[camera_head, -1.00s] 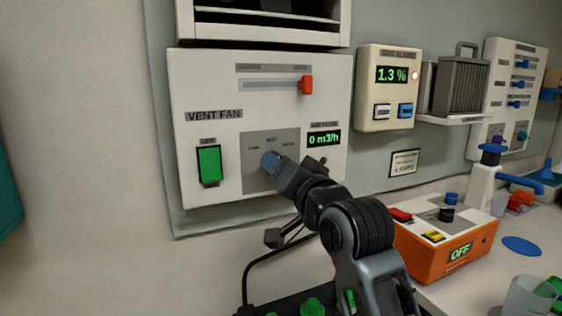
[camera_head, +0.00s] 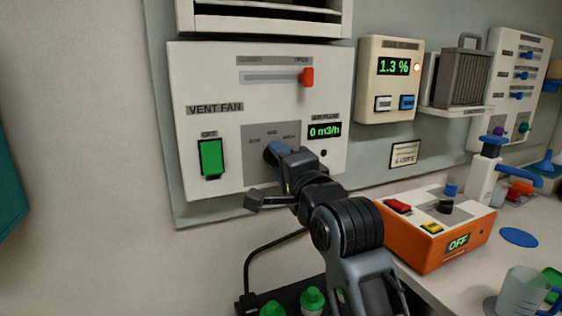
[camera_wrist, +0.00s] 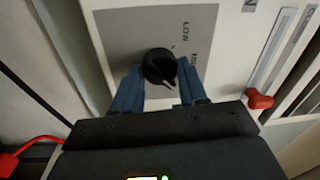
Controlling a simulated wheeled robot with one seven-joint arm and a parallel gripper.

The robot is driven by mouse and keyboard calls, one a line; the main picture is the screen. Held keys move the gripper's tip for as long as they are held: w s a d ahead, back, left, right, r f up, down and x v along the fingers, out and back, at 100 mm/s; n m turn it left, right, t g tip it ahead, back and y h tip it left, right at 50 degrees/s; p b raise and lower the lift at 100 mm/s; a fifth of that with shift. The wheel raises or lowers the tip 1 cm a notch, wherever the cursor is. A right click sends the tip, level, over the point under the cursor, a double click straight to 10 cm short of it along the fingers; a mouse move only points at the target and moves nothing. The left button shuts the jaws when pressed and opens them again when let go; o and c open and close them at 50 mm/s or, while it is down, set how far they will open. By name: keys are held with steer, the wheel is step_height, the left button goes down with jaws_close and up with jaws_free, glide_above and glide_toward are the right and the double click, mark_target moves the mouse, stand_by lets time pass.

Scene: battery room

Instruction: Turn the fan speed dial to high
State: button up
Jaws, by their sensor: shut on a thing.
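The vent fan panel (camera_head: 215,95) is a white box on the wall with a grey dial plate (camera_head: 253,146) marked in steps. In the head view my gripper (camera_head: 276,155) covers the dial.
A green switch (camera_head: 211,157) is left of the dial, under an "OFF" label. The airflow display (camera_head: 325,131) reads 0 m3/h. A red slider knob (camera_head: 307,77) sits at the right end of its slot. An orange box (camera_head: 425,240) stands on the bench to the right.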

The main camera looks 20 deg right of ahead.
steer(key=shift+m, duration=0.4)
steer(key=o, duration=1.1)
steer(key=shift+c, duration=0.2)
steer(key=s+b, duration=0.1)
steer(key=s, duration=0.6)
steer(key=shift+s+f, duration=0.3)
steer(key=shift+s, duration=0.1)
